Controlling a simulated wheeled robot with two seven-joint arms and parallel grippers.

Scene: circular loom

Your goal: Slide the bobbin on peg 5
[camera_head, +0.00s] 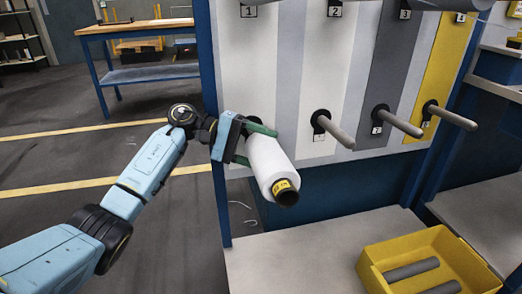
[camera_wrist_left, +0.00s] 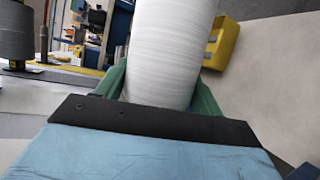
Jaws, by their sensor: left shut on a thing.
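A white bobbin (camera_head: 270,163) with a yellow-ringed, dark-cored end is at the lower left of the peg panel, its free end pointing outward and down. My left gripper (camera_head: 254,146) is shut on it, with green fingers on both sides near the panel end. In the left wrist view the bobbin (camera_wrist_left: 170,50) stands between the fingers (camera_wrist_left: 165,95). A dark round mount (camera_head: 255,121), at the lower-left peg position, shows just behind the bobbin. The peg there is hidden, and I cannot tell whether the bobbin is around it. My right gripper is out of view.
Bare grey pegs stick out to the right: one (camera_head: 336,132), a second (camera_head: 400,123) and a third (camera_head: 454,117). A yellow bin (camera_head: 372,272) with grey rods stands on the grey worktop (camera_head: 300,262) below. A blue post (camera_head: 222,205) is beside my gripper.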

